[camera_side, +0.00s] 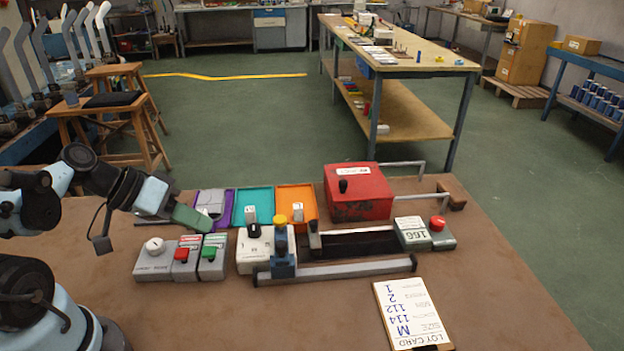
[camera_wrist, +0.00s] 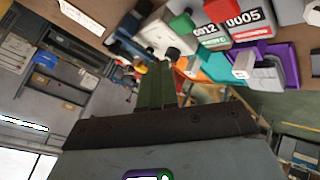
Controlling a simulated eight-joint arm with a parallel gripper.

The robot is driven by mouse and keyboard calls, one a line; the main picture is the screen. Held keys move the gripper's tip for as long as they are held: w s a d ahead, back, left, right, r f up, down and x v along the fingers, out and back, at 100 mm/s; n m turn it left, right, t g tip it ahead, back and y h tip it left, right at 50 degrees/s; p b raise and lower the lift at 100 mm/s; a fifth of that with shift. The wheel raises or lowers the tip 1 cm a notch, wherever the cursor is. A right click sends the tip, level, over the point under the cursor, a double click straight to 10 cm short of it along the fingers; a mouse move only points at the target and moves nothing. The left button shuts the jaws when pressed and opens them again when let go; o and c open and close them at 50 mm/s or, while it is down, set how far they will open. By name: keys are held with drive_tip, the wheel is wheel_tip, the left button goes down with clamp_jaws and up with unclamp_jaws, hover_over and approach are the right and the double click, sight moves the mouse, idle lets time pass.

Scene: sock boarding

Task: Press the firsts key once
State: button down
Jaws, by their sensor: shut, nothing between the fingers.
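Two grey counter boxes stand side by side at the left of the bench in the side view, one with a red key (camera_side: 181,254) and one with a green key (camera_side: 209,252). In the wrist view the green key (camera_wrist: 182,26) shows beside a counter reading 0012 (camera_wrist: 206,31); the other counter reads 0005 (camera_wrist: 243,19). Their small labels are too unclear to read, so I cannot tell which is the firsts key. My gripper (camera_side: 207,226) has green fingers, shut and empty, held behind and above the counters. The fingers also show in the wrist view (camera_wrist: 158,72).
A grey box with a white knob (camera_side: 154,245) stands left of the counters. Purple (camera_side: 228,207), teal (camera_side: 268,200) and orange trays (camera_side: 312,197) lie behind. A white unit (camera_side: 254,260), a red machine (camera_side: 362,210) and a lot card (camera_side: 408,310) are to the right.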

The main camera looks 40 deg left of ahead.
sight(203, 251)
drive_tip(key=shift+f, duration=1.35)
idle(1.3)
drive_tip(key=shift+f, duration=0.4)
drive_tip(key=shift+f, duration=0.7)
idle(0.9)
drive_tip(key=shift+r, duration=1.1)
drive_tip(key=shift+r, duration=0.1)
drive_tip(key=shift+r, duration=2.4)
